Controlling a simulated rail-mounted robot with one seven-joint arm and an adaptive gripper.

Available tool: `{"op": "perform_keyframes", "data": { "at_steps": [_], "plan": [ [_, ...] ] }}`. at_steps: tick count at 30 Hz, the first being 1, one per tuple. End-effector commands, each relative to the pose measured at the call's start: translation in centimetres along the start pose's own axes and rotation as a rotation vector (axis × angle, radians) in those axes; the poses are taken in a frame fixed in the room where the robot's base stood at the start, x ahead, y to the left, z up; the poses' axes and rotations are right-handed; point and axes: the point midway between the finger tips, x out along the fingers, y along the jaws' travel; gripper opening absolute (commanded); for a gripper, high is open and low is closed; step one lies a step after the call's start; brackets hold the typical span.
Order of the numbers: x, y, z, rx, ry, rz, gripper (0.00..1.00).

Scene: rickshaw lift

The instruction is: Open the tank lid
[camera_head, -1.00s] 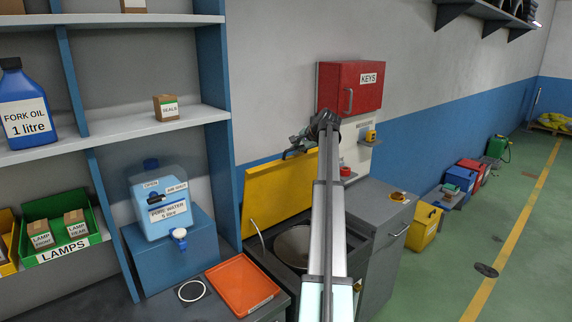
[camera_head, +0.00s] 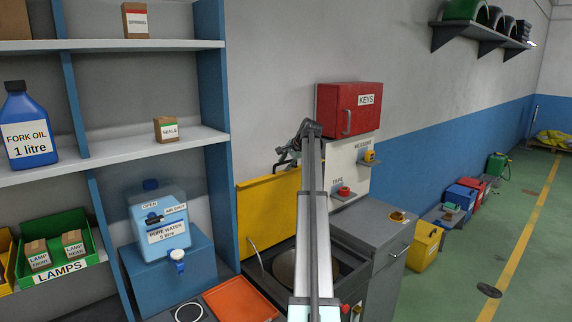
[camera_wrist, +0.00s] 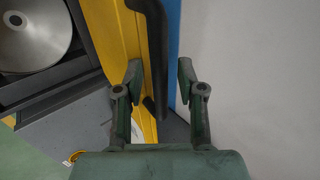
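The yellow lid (camera_head: 268,205) stands raised, about upright, at the back of the grey tank (camera_head: 340,285) in the head view. The tank's inside is exposed, with a round metal bowl (camera_head: 285,268) in it, partly hidden by my arm. In the wrist view the lid (camera_wrist: 112,35) runs along the left of a black handle bar (camera_wrist: 157,60). My gripper (camera_wrist: 160,78) is open, with its fingers on either side of that bar and gaps visible beside it. In the head view my gripper (camera_head: 285,157) is small and dark above the lid's top edge.
The wall is close behind the lid. A red key box (camera_head: 349,108) hangs right of my gripper. A blue shelf unit (camera_head: 212,120) and a pure water container (camera_head: 162,222) stand left. An orange tray (camera_head: 240,300) lies in front.

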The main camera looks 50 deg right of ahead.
Motion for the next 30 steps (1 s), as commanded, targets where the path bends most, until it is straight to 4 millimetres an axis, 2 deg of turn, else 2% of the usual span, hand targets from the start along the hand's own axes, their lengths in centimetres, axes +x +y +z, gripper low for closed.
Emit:
{"op": "perform_keyframes", "data": {
  "at_steps": [7, 11, 14, 24, 30],
  "plan": [
    [-0.1, 0.0, 0.0, 0.001, 0.0, 0.0, 0.39],
    [-0.8, 0.0, 0.0, 0.001, 0.0, 0.0, 0.39],
    [-2.1, 0.0, 0.0, 0.001, 0.001, -0.001, 0.39],
    [-8.5, 0.0, 0.0, 0.001, 0.001, -0.002, 0.39],
    [-11.1, 0.0, 0.0, 0.001, 0.0, -0.001, 0.39]
  ]
}}
